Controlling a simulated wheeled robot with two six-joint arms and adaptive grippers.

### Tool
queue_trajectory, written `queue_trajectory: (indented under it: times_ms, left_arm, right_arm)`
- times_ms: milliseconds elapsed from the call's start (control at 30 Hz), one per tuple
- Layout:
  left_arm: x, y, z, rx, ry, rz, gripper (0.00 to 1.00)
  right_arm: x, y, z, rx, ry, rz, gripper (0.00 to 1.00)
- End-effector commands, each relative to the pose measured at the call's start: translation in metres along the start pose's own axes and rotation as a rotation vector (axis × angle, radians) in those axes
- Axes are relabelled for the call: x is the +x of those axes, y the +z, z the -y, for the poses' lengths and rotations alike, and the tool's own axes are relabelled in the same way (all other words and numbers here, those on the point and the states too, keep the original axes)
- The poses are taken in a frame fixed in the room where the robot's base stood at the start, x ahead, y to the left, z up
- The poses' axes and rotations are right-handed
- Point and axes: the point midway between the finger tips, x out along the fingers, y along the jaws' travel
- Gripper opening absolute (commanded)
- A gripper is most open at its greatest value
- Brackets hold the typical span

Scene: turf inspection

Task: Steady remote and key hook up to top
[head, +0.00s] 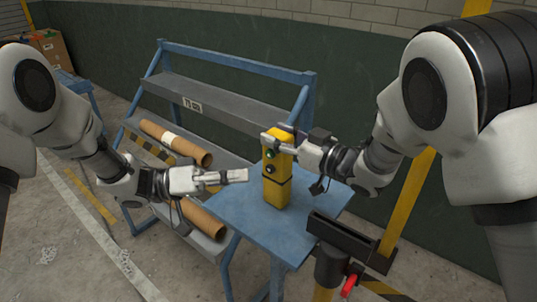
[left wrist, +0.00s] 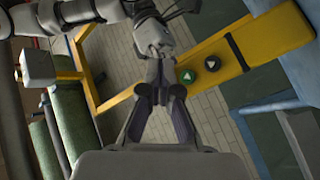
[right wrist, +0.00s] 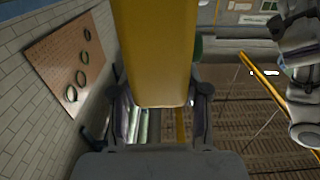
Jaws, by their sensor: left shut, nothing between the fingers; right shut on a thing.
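A yellow remote (head: 277,190) with a green and a black button and a dark band is upright over the blue tabletop (head: 236,212). Whether its base touches is hard to tell. It also shows in the left wrist view (left wrist: 225,43). My right gripper (head: 278,138) is shut on the remote's upper end; the yellow body fills the middle of the right wrist view (right wrist: 155,50). My left gripper (head: 243,175) is shut and empty, just left of the remote; its closed fingers show in the left wrist view (left wrist: 160,95). I cannot make out a key hook.
A blue-framed rack (head: 235,62) with grey shelves and brown cardboard tubes (head: 175,142) stands behind and left. A dark clamp-like fixture (head: 342,237) on a post with a red handle is at front right. A yellow pole (head: 408,200) stands right. The tabletop around the remote is clear.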

Motion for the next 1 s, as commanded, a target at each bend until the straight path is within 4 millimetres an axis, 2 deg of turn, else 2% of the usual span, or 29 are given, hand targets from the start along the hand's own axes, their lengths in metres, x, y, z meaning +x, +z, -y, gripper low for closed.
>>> queue_trajectory:
  times_ms: [200, 400, 1000]
  left_arm:
    - [0.023, -0.016, 0.017, 0.001, 0.000, 0.002, 0.00]
    - [0.036, -0.026, 0.026, -0.001, 0.000, 0.001, 0.00]
    - [0.038, -0.028, 0.028, -0.002, 0.000, -0.001, 0.00]
  right_arm:
    - [0.000, 0.000, 0.000, 0.000, 0.000, 0.000, 0.00]
    - [0.000, 0.000, 0.000, 0.000, 0.000, 0.000, 0.00]
    - [0.000, 0.000, 0.000, 0.000, 0.000, 0.000, 0.00]
